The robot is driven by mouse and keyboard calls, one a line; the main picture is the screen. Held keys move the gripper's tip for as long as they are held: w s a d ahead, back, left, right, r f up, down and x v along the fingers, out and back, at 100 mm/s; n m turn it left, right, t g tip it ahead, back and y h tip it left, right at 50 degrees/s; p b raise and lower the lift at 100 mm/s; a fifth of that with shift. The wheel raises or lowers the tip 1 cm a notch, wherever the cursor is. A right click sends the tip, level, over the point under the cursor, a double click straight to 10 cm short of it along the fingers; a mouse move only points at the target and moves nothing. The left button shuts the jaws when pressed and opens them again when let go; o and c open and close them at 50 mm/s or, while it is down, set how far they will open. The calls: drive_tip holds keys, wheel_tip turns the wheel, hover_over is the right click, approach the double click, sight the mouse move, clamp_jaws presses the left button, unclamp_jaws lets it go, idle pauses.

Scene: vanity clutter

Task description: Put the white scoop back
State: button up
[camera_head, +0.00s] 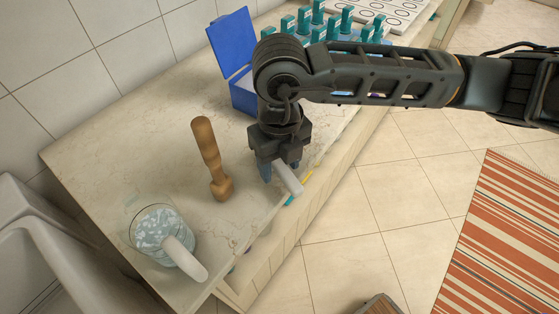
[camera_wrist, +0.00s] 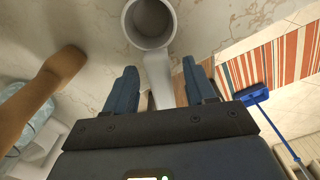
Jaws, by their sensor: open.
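The white scoop shows in the wrist view, with its round cup (camera_wrist: 150,38) at the top and its handle running down between my fingers. In the head view a white part of it (camera_head: 289,180) sticks out below my gripper (camera_head: 281,170), near the counter's front edge; the rest is hidden. My gripper (camera_wrist: 160,70) is open, its two blue fingers on either side of the handle, with gaps visible. A clear jar (camera_head: 148,229) with pale blue contents stands at the counter's near end. A white handle-like piece (camera_head: 187,260) slants out over its rim.
An open blue box (camera_head: 234,45) and several teal-capped bottles (camera_head: 318,18) stand behind my arm. The counter (camera_head: 130,150) is bare at the back left; its front edge drops to the floor.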

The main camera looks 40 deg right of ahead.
sight(280, 164)
wheel_tip(280, 164, up, 12)
drive_tip(key=b, duration=0.1)
drive_tip(key=shift+r, duration=0.15)
idle(0.3)
